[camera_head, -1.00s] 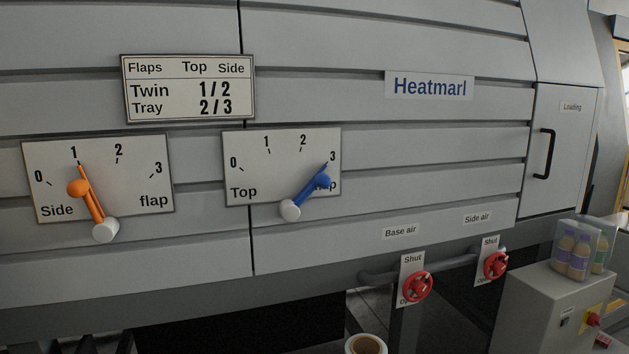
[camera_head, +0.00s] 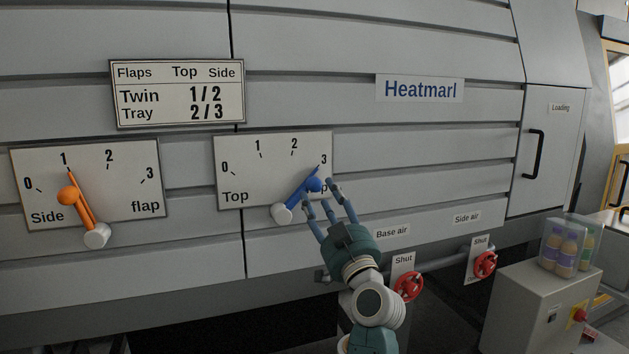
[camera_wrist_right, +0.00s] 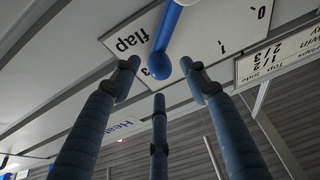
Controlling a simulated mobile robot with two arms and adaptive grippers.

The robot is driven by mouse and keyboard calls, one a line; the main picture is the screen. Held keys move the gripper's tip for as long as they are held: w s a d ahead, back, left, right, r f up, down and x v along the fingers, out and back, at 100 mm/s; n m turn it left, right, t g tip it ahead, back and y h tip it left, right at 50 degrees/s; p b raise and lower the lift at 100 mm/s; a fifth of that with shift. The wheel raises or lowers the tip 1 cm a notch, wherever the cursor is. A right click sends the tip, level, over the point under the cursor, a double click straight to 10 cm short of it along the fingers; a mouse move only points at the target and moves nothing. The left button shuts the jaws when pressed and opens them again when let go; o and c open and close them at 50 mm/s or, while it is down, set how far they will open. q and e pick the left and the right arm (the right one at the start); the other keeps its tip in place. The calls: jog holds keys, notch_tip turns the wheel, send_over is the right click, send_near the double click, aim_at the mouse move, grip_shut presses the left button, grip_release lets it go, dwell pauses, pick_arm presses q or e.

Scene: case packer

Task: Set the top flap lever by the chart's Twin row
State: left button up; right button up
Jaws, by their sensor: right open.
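The blue top flap lever (camera_head: 302,193) sits on the Top flap plate (camera_head: 255,178), its tip at the 3 mark and its white hub (camera_head: 282,213) at lower left. The chart (camera_head: 178,92) reads Twin 1/2 and Tray 2/3 under Top and Side. My right gripper (camera_head: 325,199) is open just below and right of the lever's blue knob (camera_head: 314,185). In the right wrist view the blue knob (camera_wrist_right: 159,66) shows between and beyond the spread fingers (camera_wrist_right: 160,90); I cannot tell if any finger touches it. My left gripper is not in view.
The orange side flap lever (camera_head: 80,207) at left points to 1. Two red valve wheels (camera_head: 408,287) (camera_head: 485,264) stand lower right under the air labels. A grey cabinet (camera_head: 535,300) with bottles on top is at far right.

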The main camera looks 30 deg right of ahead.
aim_at(318, 191)
jog(key=p+x, duration=0.1)
jog(key=x, duration=0.4)
jog(key=shift+w, duration=0.15)
grip_shut()
